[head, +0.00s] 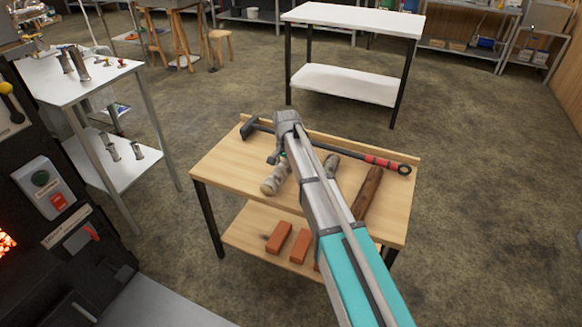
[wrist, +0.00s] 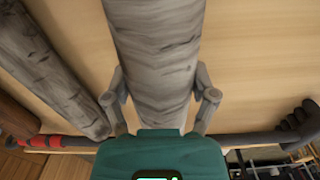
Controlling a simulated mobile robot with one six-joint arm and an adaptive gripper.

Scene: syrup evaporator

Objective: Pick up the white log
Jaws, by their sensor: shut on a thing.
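The white log (head: 272,182), pale grey-white with darker marks, is at the left of the wooden bench top; my arm partly covers it. In the wrist view the log (wrist: 155,45) runs up the middle between my two fingers. My gripper (wrist: 160,74) has one finger against each side of it and is shut on it. In the head view my gripper (head: 279,155) is over the log's far part, its fingers mostly hidden. I cannot tell whether the log touches the bench.
A grey log (head: 331,163) and a brown log (head: 367,193) lie right of it. A black tool with a red grip (head: 378,161) lies along the bench's back edge. Bricks (head: 279,237) sit on the lower shelf. A white table (head: 350,18) stands behind, with open floor between.

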